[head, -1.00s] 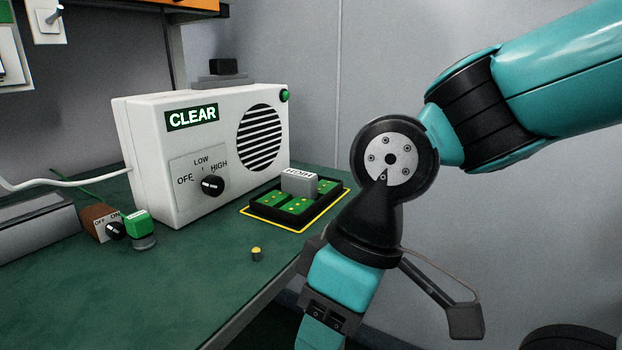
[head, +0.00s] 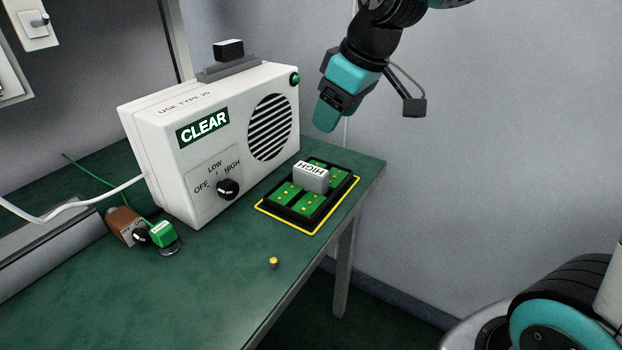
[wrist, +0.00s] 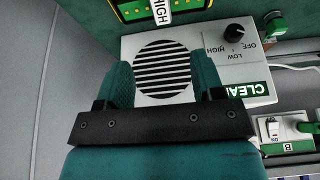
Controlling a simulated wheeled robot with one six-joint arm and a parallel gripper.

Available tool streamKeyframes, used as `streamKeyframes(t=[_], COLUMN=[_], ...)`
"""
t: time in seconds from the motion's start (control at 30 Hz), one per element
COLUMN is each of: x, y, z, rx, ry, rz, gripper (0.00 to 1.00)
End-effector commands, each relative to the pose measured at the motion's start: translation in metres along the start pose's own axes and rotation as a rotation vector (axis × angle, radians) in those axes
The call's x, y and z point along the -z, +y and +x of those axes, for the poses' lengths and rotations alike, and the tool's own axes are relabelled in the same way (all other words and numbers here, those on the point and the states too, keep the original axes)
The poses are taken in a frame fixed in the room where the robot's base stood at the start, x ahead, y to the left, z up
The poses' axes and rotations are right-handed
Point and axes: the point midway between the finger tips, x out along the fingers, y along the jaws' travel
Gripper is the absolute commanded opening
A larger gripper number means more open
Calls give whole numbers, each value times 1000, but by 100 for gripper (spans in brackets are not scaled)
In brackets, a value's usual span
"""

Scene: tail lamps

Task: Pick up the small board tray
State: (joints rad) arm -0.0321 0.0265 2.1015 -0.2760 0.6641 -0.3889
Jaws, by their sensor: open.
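The small board tray (head: 331,201) is a black tray with green boards in it, lying in a yellow outline near the table's right end. A grey block labelled HIGH (head: 311,179) stands at its middle as seen from the head. In the wrist view the tray is cut off at the top edge, with the HIGH block (wrist: 161,10) in it. My gripper (head: 326,120) is in the air above and behind the tray, apart from it. In the wrist view my gripper's teal fingers (wrist: 162,78) are spread, with nothing held between them.
A white box with a CLEAR sign (head: 203,127), a grille and a knob stands left of the tray. A small yellow-topped peg (head: 273,262) is on the green table (head: 215,300) in front. A green block (head: 162,234) and brown switch (head: 122,224) are at left.

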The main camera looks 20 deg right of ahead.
Motion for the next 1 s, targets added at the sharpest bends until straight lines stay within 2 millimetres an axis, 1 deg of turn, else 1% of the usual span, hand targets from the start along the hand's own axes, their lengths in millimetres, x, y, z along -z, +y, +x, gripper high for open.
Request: streamKeyframes(t=[0.03, 0.1, 0.2, 0.3, 0.4, 0.63, 0.83, 0.9, 1.0], x=[-2, -3, -3, -3, -2, -3, -9, -8, -8], y=[-1, -1, 0, 0, 0, 0, -2, -2, -2], z=[17, 34, 56, 74, 85, 97, 127, 137, 143], rx=[3, 3, 2, 1, 1, 1, 2, 1, 0], ry=[-4, -4, -4, -3, -1, -1, -4, -3, -2], rz=[0, 0, 2, 2, 2, 2, 3, 3, 3], gripper=[62, 62, 62, 62, 62, 62, 62, 62, 62])
